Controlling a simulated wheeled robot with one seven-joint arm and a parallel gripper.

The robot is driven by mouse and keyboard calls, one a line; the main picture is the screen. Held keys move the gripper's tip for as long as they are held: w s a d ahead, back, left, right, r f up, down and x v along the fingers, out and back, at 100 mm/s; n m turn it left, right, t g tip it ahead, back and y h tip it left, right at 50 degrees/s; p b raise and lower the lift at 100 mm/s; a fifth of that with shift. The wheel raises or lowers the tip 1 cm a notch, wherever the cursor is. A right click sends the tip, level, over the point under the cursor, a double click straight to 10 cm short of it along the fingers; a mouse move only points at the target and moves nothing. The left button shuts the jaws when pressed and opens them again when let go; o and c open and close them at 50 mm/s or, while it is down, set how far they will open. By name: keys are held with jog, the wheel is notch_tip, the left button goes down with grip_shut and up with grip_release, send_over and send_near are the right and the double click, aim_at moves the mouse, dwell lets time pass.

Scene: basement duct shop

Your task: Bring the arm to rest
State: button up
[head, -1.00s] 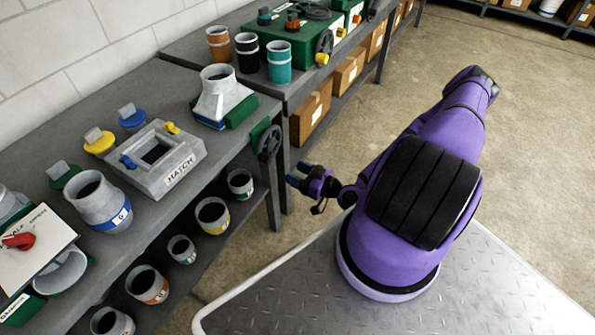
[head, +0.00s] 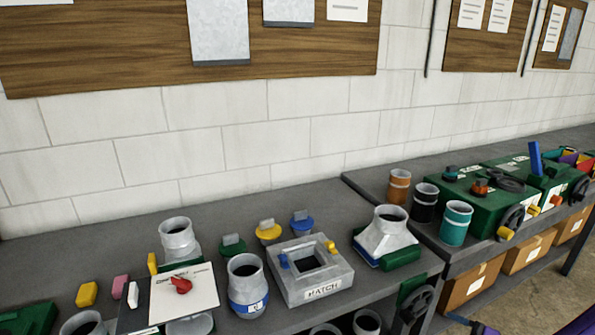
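My gripper (head: 474,324) shows only in part at the bottom edge of the head view, right of the hand wheel under the bench. Its small dark tips are cut off by the frame, and I cannot tell how far apart they are. No held object shows. A bit of my purple arm is at the bottom right corner; the rest of the arm is out of view.
A grey bench (head: 110,228) along the wall carries a hatch frame (head: 318,292), a duct piece (head: 386,235) and several fittings. A hand wheel (head: 416,305) sticks out at its front. Green boxes (head: 484,205) stand farther right, with cardboard boxes (head: 473,283) below. Bare floor lies at lower right.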

jog(key=s+a+r+n+g+h, duration=0.2)
jog(key=r+n+g, duration=0.4)
jog(key=r+n, duration=0.75)
jog(key=s+a+r+n+g+h, duration=0.1)
jog(key=a+r+n+g+h, duration=0.15)
jog(key=r+n+g, duration=1.05)
jog(key=s+r+n+t+h, duration=0.4)
jog(key=s+r+n+t, duration=0.2)
jog(key=n, duration=0.8)
jog(key=s+a+r+n+t+h, duration=0.1)
jog(key=s+r+n+t+h, duration=0.3)
jog(key=r+n, duration=0.6)
jog(key=s+n+t, duration=0.2)
jog(key=n, duration=0.1)
jog(key=shift+s+a+r+n+t+h, duration=0.2)
jog(key=shift+a+n+t+h, duration=0.1)
jog(key=shift+n+t+h, duration=0.1)
